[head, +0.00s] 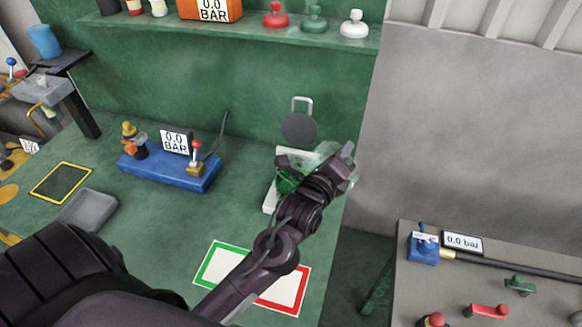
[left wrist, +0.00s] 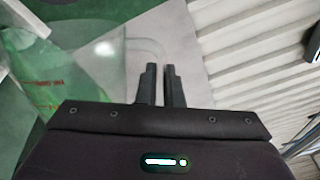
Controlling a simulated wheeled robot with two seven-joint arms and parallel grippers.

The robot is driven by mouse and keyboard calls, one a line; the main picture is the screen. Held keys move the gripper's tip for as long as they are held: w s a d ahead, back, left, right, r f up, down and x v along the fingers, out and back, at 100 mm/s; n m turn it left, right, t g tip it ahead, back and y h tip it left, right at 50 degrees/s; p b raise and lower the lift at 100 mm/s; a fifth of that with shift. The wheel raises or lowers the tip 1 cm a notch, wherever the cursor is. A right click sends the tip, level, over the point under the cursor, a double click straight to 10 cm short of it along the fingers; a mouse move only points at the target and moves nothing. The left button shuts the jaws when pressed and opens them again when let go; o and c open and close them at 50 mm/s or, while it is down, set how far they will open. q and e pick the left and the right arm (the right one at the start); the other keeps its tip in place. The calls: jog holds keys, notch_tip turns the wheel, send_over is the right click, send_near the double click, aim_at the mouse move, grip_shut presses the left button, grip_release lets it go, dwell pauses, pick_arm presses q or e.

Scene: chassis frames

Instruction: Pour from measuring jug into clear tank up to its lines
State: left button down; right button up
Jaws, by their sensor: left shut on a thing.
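My left gripper (head: 342,164) is over the right edge of the green bench. Its fingers (left wrist: 160,84) are nearly together on the handle of a clear measuring jug. The jug's see-through wall fills the left of the left wrist view (left wrist: 100,50); red markings show there. In the head view, clear, pale surfaces (head: 322,151) show beside the gripper, partly hidden by my arm. Green patches (head: 288,181) show through clear material above a white base (head: 269,196). I cannot tell there which part is jug and which is tank. My right gripper is not in view.
A dark round disc (head: 298,128) with a pale handle stands behind the gripper. A blue gauge unit (head: 170,171) is to the left. A green, white and red framed mat (head: 225,262) lies in front. A grey table (head: 500,265) with fittings stands right, past a gap.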

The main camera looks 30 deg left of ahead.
aim_at(353, 176)
pick_arm(q)
jog(key=shift+a+r+n, duration=0.25)
jog(key=shift+r+n, duration=0.05)
dwell(0.8)
jog(key=d+f+m+p, duration=0.1)
jog(key=d+f+m, duration=0.1)
jog(key=f+m, duration=0.1)
jog(key=shift+d+p, duration=0.3)
jog(key=shift+p, duration=0.1)
jog(key=shift+f+m, duration=0.2)
jog(key=shift+m, duration=0.1)
jog(key=shift+d+f+m+p, duration=0.15)
jog(key=shift+d+m+p, duration=0.25)
jog(key=shift+m+p, duration=0.15)
jog(key=shift+d+f, duration=0.2)
jog(key=shift+f, duration=0.05)
dwell(0.6)
